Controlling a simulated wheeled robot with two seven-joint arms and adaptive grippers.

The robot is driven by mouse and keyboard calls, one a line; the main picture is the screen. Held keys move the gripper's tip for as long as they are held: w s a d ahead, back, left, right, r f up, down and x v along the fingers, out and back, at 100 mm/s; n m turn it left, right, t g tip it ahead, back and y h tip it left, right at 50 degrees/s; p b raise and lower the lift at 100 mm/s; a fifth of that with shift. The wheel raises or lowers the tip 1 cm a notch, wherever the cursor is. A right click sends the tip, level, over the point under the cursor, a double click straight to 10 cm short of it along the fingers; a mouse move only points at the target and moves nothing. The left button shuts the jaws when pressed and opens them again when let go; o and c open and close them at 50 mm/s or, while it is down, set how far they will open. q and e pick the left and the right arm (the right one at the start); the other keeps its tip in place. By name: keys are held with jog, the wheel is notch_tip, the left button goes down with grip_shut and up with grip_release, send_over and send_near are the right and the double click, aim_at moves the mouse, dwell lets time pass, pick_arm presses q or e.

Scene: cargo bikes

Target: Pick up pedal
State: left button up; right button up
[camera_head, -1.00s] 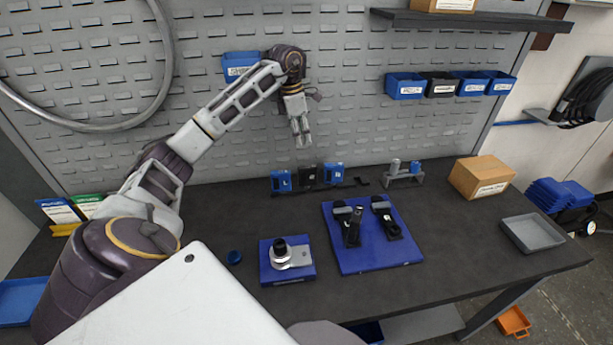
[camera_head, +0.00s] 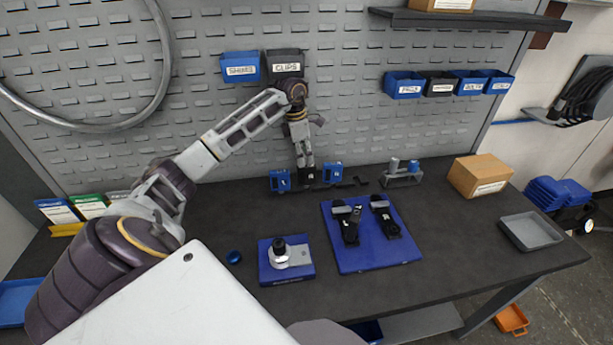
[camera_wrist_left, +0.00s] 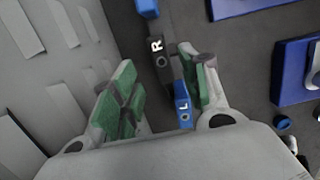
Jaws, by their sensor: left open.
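A row of small pedal-like blocks stands at the back of the bench by the pegboard: a blue one at left (camera_head: 281,181), a black one in the middle (camera_head: 309,176) and a blue one at right (camera_head: 332,174). My left gripper (camera_head: 306,163) points down just above the middle of the row. Its open green-padded fingers (camera_wrist_left: 160,88) stand on either side of the blocks in the wrist view; contact cannot be told. My right gripper is not in view.
A blue mat (camera_head: 385,255) with black parts and a blue block (camera_head: 292,278) with a metal fitting lie in front. A grey stand (camera_head: 402,178), a cardboard box (camera_head: 480,175) and a grey tray (camera_head: 532,232) are to the right. The pegboard (camera_head: 220,130) rises close behind.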

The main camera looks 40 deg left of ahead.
aim_at(306, 167)
pick_arm(q)
jog(key=shift+f, duration=0.3)
jog(key=shift+w+d+f+p, duration=0.1)
jog(key=shift+d+f+p, duration=0.05)
jog(key=shift+f, duration=0.65)
jog(key=shift+w+d+f+p, duration=0.1)
jog(key=shift+w+f+p, duration=0.05)
jog(key=shift+f, duration=0.7)
jog(key=shift+w+d+f+p, duration=0.1)
jog(key=shift+d+f+p, duration=0.05)
jog(key=shift+f, duration=0.65)
grip_shut()
